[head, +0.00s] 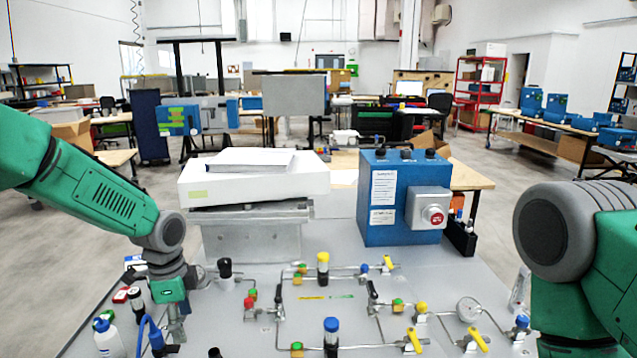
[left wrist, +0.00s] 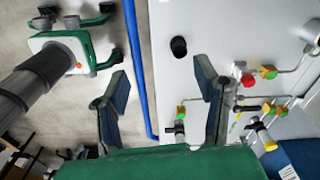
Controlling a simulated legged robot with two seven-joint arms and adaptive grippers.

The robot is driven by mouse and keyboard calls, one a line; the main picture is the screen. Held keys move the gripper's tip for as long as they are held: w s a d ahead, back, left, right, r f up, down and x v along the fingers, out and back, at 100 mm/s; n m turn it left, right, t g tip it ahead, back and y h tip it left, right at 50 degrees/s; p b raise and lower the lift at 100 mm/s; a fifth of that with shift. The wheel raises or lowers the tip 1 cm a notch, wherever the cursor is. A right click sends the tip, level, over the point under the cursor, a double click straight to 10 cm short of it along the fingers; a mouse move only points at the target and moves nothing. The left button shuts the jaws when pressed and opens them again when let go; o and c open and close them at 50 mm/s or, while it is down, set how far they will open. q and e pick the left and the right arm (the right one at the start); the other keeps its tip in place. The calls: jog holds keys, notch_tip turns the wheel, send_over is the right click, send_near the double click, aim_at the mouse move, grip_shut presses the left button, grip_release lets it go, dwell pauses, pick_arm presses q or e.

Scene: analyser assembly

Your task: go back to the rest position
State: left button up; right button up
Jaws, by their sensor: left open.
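My left gripper (head: 177,335) hangs fingers down over the left part of the grey panel table (head: 225,335). In the left wrist view its two dark fingers (left wrist: 162,100) stand wide apart with nothing between them. A black knob (left wrist: 179,47) on the panel lies beyond the fingers, apart from them. In the head view my right arm fills the lower right edge, and its gripper is out of the picture.
A white bottle with a blue cap (head: 107,338) stands left of my left gripper. Pipes with yellow valve handles (head: 414,340) and a gauge (head: 469,309) cover the panel. A blue box (head: 384,222) and a white tray (head: 254,183) stand behind.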

pick_arm(q)
jog(key=s+d+f+n+h+b, duration=0.1)
jog(key=s+d+f+n+b, duration=0.15)
jog(key=s+f, duration=0.65)
jog(key=s+d+f+n+b, duration=0.2)
jog(key=s+f+n, duration=0.2)
jog(key=s+f, duration=0.5)
jog(key=s+a+f+n+b, duration=0.2)
jog(key=s+f+n, duration=0.2)
jog(key=s, duration=0.5)
jog(key=s+a+f+n+y+b, duration=0.1)
jog(key=s+a+f+n+b, duration=0.1)
jog(key=s, duration=0.7)
notch_tip(320, 180, down, 3)
jog(key=shift+s+a+n+t, duration=0.15)
jog(key=shift+a+n+t, duration=0.15)
jog(key=shift+a+n, duration=0.65)
jog(key=shift+d, duration=0.3)
